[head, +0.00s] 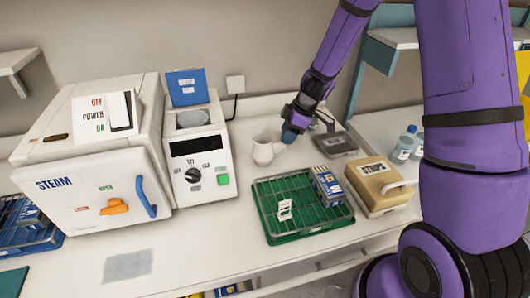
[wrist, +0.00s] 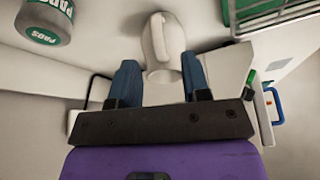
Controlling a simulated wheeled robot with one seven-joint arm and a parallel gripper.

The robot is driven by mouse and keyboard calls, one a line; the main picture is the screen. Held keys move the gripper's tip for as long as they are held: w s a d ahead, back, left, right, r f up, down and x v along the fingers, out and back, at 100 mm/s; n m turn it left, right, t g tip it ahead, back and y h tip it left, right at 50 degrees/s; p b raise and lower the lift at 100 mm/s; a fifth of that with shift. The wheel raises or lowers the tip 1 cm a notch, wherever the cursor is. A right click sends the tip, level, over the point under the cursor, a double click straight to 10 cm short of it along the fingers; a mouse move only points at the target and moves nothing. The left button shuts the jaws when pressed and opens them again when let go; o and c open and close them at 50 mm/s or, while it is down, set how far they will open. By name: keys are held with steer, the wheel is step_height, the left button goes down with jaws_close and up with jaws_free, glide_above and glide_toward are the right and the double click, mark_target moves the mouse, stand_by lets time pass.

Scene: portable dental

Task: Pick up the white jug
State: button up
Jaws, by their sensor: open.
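The white jug (head: 266,149) stands on the white counter, between the machine with the dial and the green tray in the head view. In the wrist view the jug (wrist: 162,45) is ahead of my gripper (wrist: 160,82), its lower end in the picture close to the gap between the two blue fingers. My gripper (head: 289,136) is open and empty, just to the right of the jug in the head view. I cannot tell whether a finger touches the jug.
A green wire tray (head: 300,225) with a blue box (head: 326,185) sits in front of the jug. A beige box labelled STRIPS (head: 378,185) and a grey device (head: 336,144) are to the right. A dial machine (head: 200,150) and STEAM machine (head: 95,195) stand left. Front counter is mostly clear.

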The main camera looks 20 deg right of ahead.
mark_target(282, 144)
steer(key=shift+x, duration=2.55)
steer(key=shift+d, duration=0.15)
jaws_close()
